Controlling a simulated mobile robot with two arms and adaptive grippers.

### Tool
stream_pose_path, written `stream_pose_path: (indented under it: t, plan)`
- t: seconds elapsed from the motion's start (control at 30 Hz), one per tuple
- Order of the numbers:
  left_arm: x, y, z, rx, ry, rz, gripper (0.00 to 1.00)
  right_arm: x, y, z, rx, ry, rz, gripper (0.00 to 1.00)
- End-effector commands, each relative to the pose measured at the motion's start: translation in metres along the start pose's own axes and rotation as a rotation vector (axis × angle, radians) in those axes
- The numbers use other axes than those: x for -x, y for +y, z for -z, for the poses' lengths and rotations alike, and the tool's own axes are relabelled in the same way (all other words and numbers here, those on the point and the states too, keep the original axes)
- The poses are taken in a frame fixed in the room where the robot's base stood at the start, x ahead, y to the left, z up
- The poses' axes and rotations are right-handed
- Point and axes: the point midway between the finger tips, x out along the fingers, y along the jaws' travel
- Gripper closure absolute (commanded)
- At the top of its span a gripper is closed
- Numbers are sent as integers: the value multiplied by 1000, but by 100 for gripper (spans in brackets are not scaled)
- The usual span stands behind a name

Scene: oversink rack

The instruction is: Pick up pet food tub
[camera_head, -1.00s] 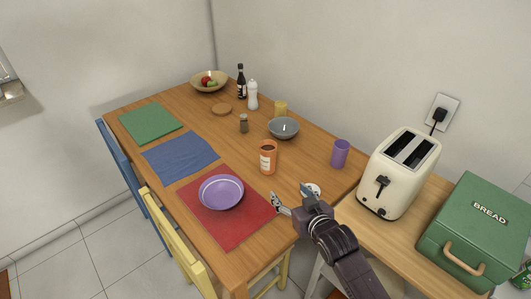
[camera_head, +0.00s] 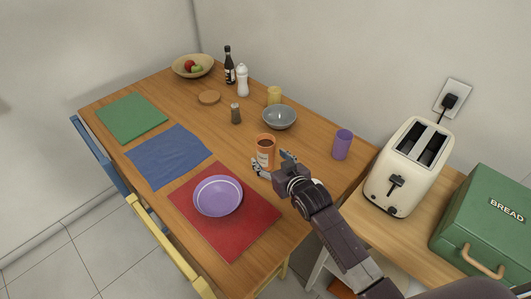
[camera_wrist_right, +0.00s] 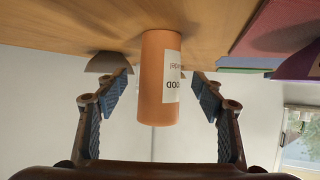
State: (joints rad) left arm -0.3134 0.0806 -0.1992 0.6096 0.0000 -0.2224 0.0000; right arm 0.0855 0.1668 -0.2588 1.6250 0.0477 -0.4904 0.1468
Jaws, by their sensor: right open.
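The pet food tub (camera_head: 265,149) is an orange cylinder with a white label, standing upright on the wooden table. In the right wrist view the tub (camera_wrist_right: 158,85) is upside down in the picture and lies between the two fingers. My right gripper (camera_head: 272,164) is at the near side of the tub in the head view, with its fingers spread to either side. In the wrist view the right gripper (camera_wrist_right: 155,100) is open, with a gap between each finger and the tub. My left gripper is not in view.
A grey bowl (camera_head: 279,123) stands just behind the tub, with a yellow cup (camera_head: 274,95) beyond. A purple cup (camera_head: 342,145) is to the right. A purple plate (camera_head: 218,189) lies on a red mat (camera_head: 254,232) nearer me. A pepper shaker (camera_head: 236,117) is behind left.

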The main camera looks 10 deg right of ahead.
Motion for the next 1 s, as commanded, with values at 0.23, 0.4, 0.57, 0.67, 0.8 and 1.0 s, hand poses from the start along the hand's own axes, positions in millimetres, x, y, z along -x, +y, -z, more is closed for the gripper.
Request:
stream_pose_path:
  t: [0.23,0.4,0.57,0.67,0.8,1.0]
  plan:
    - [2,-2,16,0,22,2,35,-31,0,1,0,0,0,38]
    - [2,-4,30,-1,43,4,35,-38,0,1,0,0,0,38]
    - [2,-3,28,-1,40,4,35,-38,0,0,0,0,0,38]
    - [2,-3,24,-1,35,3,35,-37,0,0,0,0,0,45]
    - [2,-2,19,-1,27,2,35,-37,0,0,0,0,0,61]
    - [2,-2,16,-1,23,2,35,-37,0,0,0,-1,0,83]
